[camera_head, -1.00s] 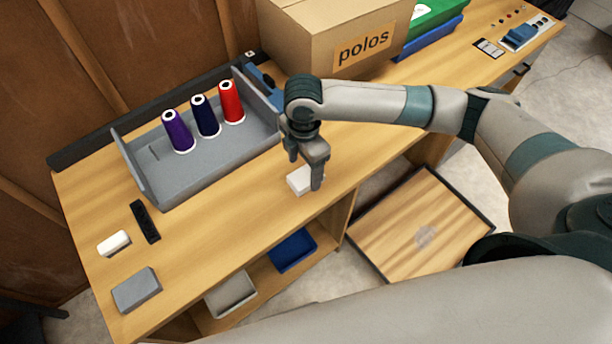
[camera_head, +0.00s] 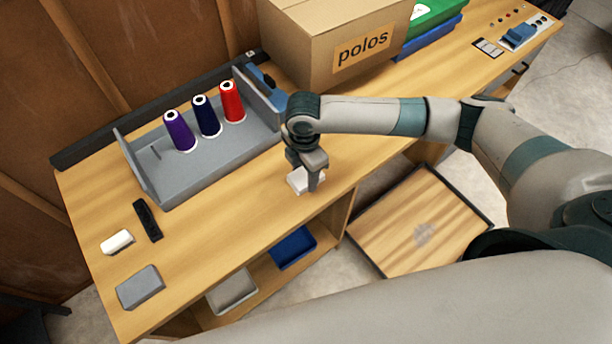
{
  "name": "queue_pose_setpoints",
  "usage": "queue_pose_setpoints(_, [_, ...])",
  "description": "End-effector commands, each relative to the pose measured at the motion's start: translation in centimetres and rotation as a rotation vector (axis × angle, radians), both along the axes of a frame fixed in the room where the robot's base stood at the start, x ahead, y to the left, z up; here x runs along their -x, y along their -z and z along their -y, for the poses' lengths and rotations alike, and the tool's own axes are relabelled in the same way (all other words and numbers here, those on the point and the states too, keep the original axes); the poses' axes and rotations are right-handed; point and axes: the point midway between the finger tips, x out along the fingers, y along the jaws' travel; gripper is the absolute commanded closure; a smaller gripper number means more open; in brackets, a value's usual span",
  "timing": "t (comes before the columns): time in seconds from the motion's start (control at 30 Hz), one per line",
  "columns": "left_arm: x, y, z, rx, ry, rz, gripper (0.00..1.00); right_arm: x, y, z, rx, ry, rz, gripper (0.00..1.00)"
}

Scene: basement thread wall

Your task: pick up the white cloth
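The white cloth (camera_head: 298,182) is a small, flat, folded-looking white piece on the wooden bench top, near the front edge and right of the grey tray. My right gripper (camera_head: 303,179) points down right over it. Its two fingers look apart, one in front of the cloth and one behind, and they hide part of it. I cannot tell whether they touch it. The cloth still lies on the bench. My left gripper is not in view.
A grey tray (camera_head: 210,171) holds purple, navy and red thread cones. A cardboard box (camera_head: 315,45) marked "polos" stands behind my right arm. A white block (camera_head: 117,242), a black bar (camera_head: 148,220) and a grey block (camera_head: 140,287) lie at left. Bench between is clear.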

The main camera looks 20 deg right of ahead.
Motion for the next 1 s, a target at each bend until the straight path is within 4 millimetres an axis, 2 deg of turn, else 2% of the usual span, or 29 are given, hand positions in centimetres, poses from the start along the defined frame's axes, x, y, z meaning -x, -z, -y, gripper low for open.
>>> queue_pose_setpoints(0.47, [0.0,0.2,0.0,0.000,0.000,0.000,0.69,0.0,-0.4,0.0,0.000,0.000,0.001,0.75])
queue_pose_setpoints(0.67, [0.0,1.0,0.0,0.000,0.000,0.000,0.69,-0.1,-2.2,0.0,-0.002,-0.001,0.003,0.75])
queue_pose_setpoints(0.77, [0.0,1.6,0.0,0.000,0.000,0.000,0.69,-0.2,-3.9,0.0,-0.002,0.000,0.005,0.75])
queue_pose_setpoints(1.0, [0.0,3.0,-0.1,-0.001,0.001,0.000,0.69,-0.2,-6.4,4.7,0.002,0.005,0.002,0.75])
